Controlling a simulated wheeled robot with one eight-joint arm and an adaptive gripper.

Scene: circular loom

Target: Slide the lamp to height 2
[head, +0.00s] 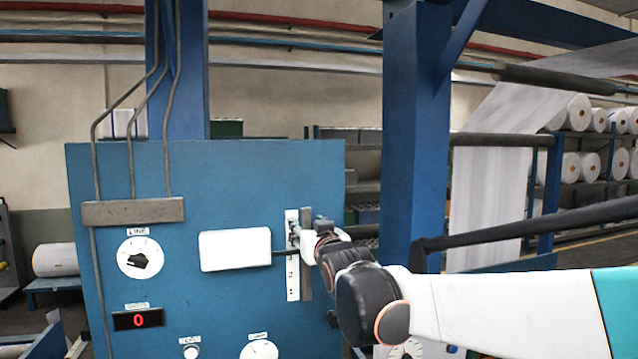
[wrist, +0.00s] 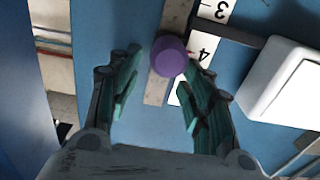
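The lamp (head: 235,250) is a white rectangular box on a dark horizontal arm, in front of the blue panel; part of it shows at the right in the wrist view (wrist: 285,80). The arm runs to a vertical metal rail (head: 307,285) beside a white number scale (head: 292,283). In the wrist view a purple knob (wrist: 169,56) sits on the rail, level with about the 4 on the scale (wrist: 203,52); a 3 shows farther up the picture. My gripper (wrist: 161,72) is open, its fingertips on either side of the knob; contact cannot be told. In the head view my wrist hides the knob.
The blue panel (head: 130,195) also carries a rotary dial (head: 140,258), a red 0 display (head: 138,321) and a conduit box (head: 133,212). A blue post (head: 416,130) and a dark roller bar (head: 530,229) stand near my arm at right.

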